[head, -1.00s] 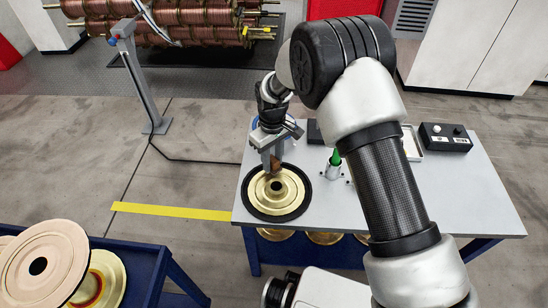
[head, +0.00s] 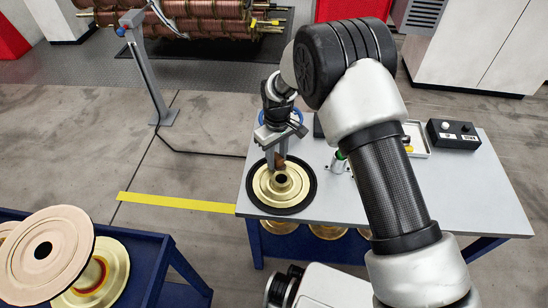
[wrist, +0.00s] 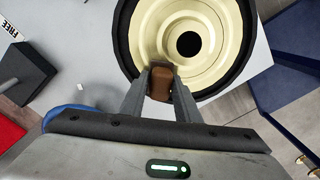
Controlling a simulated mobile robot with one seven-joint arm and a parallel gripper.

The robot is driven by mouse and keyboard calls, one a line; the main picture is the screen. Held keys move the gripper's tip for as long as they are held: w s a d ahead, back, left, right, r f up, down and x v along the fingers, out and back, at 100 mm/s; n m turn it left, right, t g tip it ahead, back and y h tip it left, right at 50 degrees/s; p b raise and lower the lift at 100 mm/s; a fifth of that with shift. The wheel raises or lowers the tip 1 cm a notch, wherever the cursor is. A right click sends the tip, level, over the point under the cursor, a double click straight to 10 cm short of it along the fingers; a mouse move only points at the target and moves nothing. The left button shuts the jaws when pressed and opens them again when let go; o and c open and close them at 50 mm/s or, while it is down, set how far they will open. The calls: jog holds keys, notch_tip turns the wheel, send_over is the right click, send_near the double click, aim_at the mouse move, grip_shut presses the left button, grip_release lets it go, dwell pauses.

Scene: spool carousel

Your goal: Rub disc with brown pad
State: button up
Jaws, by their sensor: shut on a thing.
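The disc (head: 269,191) is a gold, ridged round plate with a raised hub, a dark centre hole and a black outer ring. It lies flat at the left end of the grey table and fills the top of the wrist view (wrist: 210,80). My gripper (head: 277,161) is over the disc's far part, fingers pointing down. It is shut on the brown pad (wrist: 161,82), which sits between the two fingers. The pad's end is at the disc near the hub; I cannot tell whether it touches. In the head view only a small part of the pad (head: 280,165) shows.
The grey table (head: 480,200) also holds a black button box (head: 453,134), a white tray (head: 417,138) and a small holder with a green item, partly behind my arm. A blue rack (head: 140,240) with spools (head: 45,252) stands at lower left. Yellow tape (head: 175,202) marks the floor.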

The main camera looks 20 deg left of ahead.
jog(key=r, duration=0.1)
jog(key=r+p, duration=0.1)
jog(key=r, duration=0.1)
jog(key=shift+w+d+r, duration=0.1)
jog(key=shift+w+d, duration=0.05)
jog(key=shift+w, duration=0.2)
jog(key=shift+s+r+p, duration=0.1)
jog(key=shift+r+p, duration=1.55)
jog(key=shift+r, duration=0.85)
